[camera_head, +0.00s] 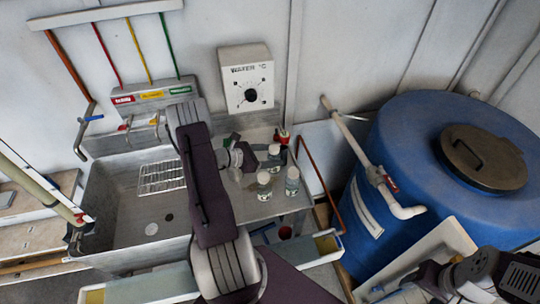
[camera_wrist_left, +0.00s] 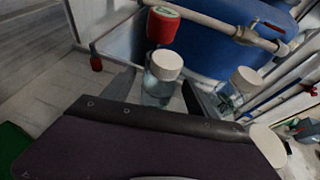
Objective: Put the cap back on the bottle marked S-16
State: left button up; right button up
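Several small clear bottles with white tops stand on the metal counter right of the sink. My left gripper (camera_head: 258,158) is low over the counter, its open fingers pointing at the rear bottle (camera_head: 274,153). In the left wrist view this bottle (camera_wrist_left: 160,88) shows between the spread fingers, and I cannot tell whether they touch it. A front bottle (camera_head: 265,187) and a right bottle (camera_head: 292,183) stand nearer the counter's front. I cannot read S-16 on any label, nor pick out a loose cap. My right gripper (camera_head: 382,291) is at the lower right; its fingers are unclear.
The sink (camera_head: 125,215) is at the left, a blue tank (camera_head: 410,150) at the right. A white pipe (camera_head: 350,135) runs beside the tank. A dial box (camera_head: 246,80) hangs on the wall.

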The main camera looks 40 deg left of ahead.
pick_arm(q)
jog(key=shift+r, duration=0.2)
jog(key=b+v, duration=0.1)
jog(key=v, duration=1.1)
jog(key=shift+b, duration=0.35)
jog(key=shift+a, duration=0.1)
